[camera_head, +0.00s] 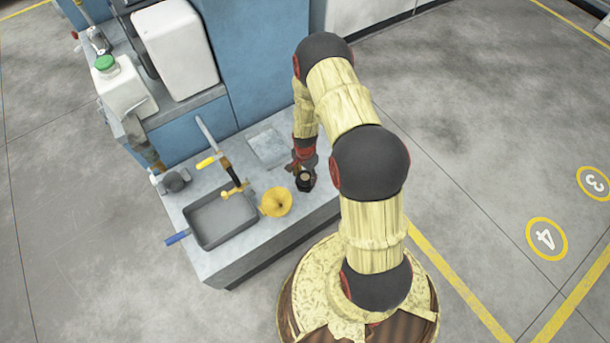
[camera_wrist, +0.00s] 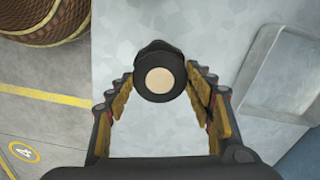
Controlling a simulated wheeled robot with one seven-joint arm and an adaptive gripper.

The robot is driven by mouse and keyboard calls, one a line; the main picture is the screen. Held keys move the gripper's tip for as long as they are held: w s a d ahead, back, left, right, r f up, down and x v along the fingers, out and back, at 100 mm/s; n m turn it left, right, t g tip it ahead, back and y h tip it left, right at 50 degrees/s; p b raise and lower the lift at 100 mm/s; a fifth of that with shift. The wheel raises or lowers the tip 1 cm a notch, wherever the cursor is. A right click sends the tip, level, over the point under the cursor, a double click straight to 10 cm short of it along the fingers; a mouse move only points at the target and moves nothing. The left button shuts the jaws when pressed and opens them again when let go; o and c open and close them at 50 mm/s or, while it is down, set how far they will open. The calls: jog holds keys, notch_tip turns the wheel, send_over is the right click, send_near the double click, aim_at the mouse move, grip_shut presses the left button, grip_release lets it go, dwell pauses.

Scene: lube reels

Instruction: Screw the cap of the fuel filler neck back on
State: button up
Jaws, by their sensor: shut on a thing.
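A dark round piece with a pale disc on top, which looks like the cap, is between my gripper's fingertips in the wrist view (camera_wrist: 160,82). It also shows at the gripper's tip in the head view (camera_head: 305,181). My gripper (camera_wrist: 158,88) is shut on it, with yellow-padded fingers on both sides, and it is over the right part of the grey bench (camera_head: 322,205). I cannot tell whether the piece touches the bench or is held above it. I cannot make out the filler neck for certain; anything under the piece is hidden.
A yellow funnel (camera_head: 276,202) stands left of my gripper. Beyond it is a deep grey pan (camera_head: 222,222) with a yellow-handled tool above it. A shallow tray (camera_head: 267,148) lies behind, also showing in the wrist view (camera_wrist: 262,95). A blue cabinet (camera_head: 255,60) rises behind the bench.

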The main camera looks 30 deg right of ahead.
jog(key=shift+m, duration=0.3)
jog(key=m, duration=0.3)
jog(key=shift+m, duration=0.9)
jog(key=m, duration=0.3)
jog(key=shift+m, duration=1.1)
jog(key=m, duration=0.2)
jog(key=shift+m, duration=0.3)
jog(key=shift+f+m, duration=0.1)
jog(key=shift+m, duration=1.2)
